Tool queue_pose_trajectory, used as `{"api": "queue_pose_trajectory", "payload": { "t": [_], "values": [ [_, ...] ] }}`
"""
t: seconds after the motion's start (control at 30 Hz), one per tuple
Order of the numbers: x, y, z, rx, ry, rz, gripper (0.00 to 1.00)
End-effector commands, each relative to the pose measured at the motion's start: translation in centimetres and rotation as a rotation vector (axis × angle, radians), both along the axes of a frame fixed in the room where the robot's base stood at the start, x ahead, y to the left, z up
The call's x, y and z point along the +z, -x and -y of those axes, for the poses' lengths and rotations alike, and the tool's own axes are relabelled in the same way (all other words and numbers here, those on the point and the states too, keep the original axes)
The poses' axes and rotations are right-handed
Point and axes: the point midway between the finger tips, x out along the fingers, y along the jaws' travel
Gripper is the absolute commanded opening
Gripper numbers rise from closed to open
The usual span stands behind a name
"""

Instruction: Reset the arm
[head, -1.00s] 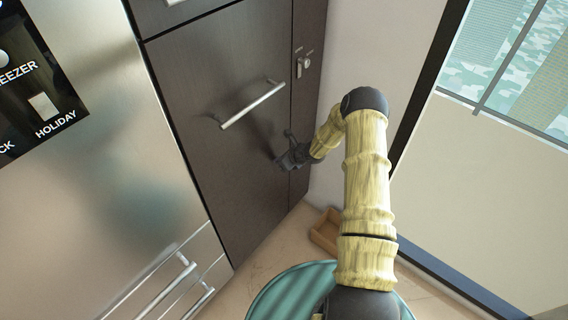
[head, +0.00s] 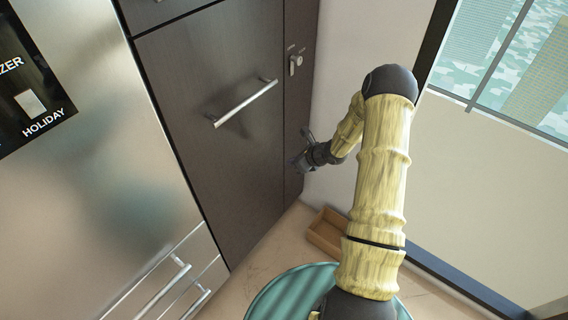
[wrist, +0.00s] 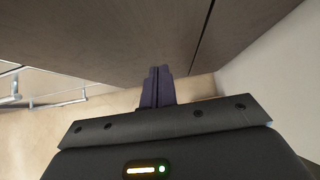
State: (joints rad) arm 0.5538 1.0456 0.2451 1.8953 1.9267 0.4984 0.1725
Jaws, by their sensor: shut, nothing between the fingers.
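My arm reaches up from the bottom of the head view and bends over to the left at its top. My gripper (head: 301,159) is at its end, in front of the lower right part of the dark cabinet front (head: 215,80). In the wrist view my gripper (wrist: 157,72) points toward the dark cabinet face, its two fingers together with nothing between them. I cannot tell how far the fingertips are from the cabinet.
A silver bar handle (head: 243,103) is on the cabinet door. A steel fridge (head: 110,150) stands at the left. A small wooden box (head: 326,232) lies on the floor near the wall (head: 350,50). A window (head: 520,50) is at the right.

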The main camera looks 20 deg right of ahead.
Motion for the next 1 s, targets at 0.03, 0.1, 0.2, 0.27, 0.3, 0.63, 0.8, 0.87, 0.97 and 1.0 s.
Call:
{"api": "queue_pose_trajectory", "payload": {
  "t": [0.03,0.1,0.2,0.27,0.3,0.63,0.8,0.87,0.97,1.0],
  "values": [
    [0.6,0.5,0.5,-0.001,0.001,0.001,0.0],
    [1.2,1.0,0.9,-0.004,0.001,0.0,0.0],
    [1.7,1.4,1.2,-0.002,-0.001,0.0,0.0],
    [1.8,1.5,1.1,0.0,0.0,0.0,0.0],
    [1.8,1.5,1.0,0.001,0.0,0.0,0.0],
    [1.8,1.4,0.6,0.008,0.0,-0.001,0.0],
    [2.0,1.5,0.6,0.019,0.007,0.001,0.0],
    [2.6,1.8,0.2,0.051,0.022,0.005,0.0],
    [4.4,2.6,-1.2,0.162,0.078,0.019,0.0],
    [5.4,3.1,-1.9,0.225,0.11,0.028,0.0]
  ]
}}
